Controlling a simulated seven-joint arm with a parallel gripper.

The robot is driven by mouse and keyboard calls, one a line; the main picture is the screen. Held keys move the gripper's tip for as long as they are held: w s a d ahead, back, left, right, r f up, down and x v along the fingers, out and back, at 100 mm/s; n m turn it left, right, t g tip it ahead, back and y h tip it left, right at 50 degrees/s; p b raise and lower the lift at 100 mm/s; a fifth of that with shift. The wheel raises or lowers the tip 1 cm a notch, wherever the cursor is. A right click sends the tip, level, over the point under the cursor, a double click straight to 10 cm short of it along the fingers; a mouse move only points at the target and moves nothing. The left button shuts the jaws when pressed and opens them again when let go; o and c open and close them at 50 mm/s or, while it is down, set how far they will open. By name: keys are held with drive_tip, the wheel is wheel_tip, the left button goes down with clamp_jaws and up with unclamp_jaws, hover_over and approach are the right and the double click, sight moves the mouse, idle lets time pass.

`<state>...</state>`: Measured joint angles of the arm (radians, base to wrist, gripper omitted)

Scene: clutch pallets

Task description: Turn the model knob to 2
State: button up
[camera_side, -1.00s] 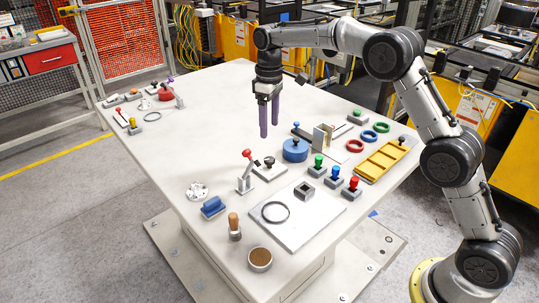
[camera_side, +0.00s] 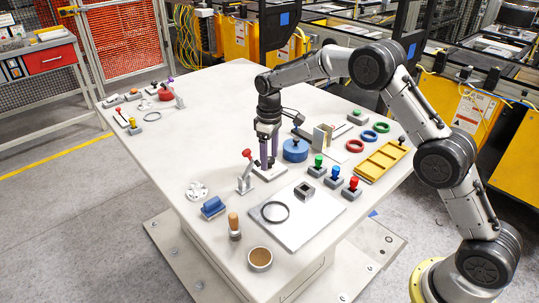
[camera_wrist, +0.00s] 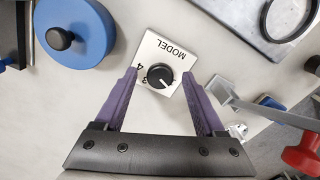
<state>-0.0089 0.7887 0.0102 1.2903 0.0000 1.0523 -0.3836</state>
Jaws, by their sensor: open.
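The model knob (camera_wrist: 159,75) is a round black dial with a white mark, on a white plate (camera_wrist: 167,48) lettered MODEL. In the wrist view the lettering is upside down; the digits 4 and 3 show left of the dial, and the mark points to the lower right. I cannot read a digit at the mark. My gripper (camera_wrist: 160,78) is open, with one purple finger on each side of the knob and a gap to it on both sides. In the side view my gripper (camera_side: 267,164) points straight down, low over the plate (camera_side: 270,174), and its fingers hide the dial.
A blue round container (camera_side: 295,151) stands close on the right. A red-handled lever (camera_side: 246,174) stands close on the left. A grey plate (camera_side: 310,225) with a dark ring lies in front. The table's left middle is clear.

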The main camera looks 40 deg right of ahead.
clamp_jaws()
drive_tip(key=shift+m, duration=0.3)
drive_tip(key=m, duration=0.3)
drive_tip(key=shift+m, duration=2.5)
unclamp_jaws()
